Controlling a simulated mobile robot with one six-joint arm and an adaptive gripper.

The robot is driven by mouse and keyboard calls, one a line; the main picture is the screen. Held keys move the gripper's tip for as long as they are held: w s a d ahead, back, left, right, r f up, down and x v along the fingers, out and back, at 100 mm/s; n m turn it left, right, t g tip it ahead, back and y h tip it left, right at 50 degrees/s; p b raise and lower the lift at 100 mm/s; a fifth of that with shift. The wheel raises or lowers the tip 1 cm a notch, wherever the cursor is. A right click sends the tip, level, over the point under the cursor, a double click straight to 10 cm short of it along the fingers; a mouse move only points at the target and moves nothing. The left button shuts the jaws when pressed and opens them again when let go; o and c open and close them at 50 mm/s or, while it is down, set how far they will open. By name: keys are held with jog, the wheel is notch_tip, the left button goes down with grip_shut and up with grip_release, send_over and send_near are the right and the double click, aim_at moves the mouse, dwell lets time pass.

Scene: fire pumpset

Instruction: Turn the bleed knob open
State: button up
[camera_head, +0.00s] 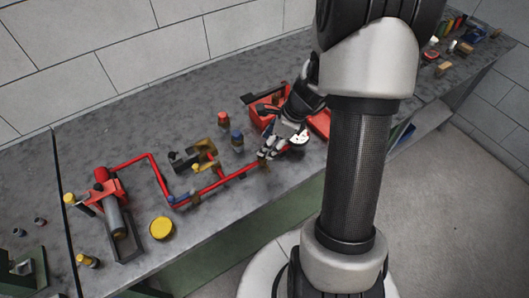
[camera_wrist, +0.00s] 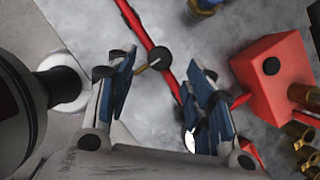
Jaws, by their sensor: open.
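A small round dark knob (camera_wrist: 159,58) with a thin brass stem sits at the red pipe in the wrist view; I take it to be the bleed knob. My gripper (camera_wrist: 160,88) is open, with its blue-padded fingers on either side of the stem and the knob just beyond the fingertips. I see no clear contact with the knob. In the head view my gripper (camera_head: 277,146) is low over the right end of the red pipe (camera_head: 228,180); the knob cannot be made out there.
A red box (camera_wrist: 275,70) with brass fittings (camera_wrist: 303,135) stands close to the right finger. In the head view a red pump (camera_head: 106,188), yellow disc (camera_head: 161,227), brass valve (camera_head: 205,150) and blue-topped fitting (camera_head: 237,139) stand on the grey bench.

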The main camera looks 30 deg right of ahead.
jog(key=b+x, duration=0.1)
jog(key=x, duration=0.3)
jog(key=shift+f, duration=0.15)
jog(key=shift+c, duration=0.2)
jog(key=c, duration=1)
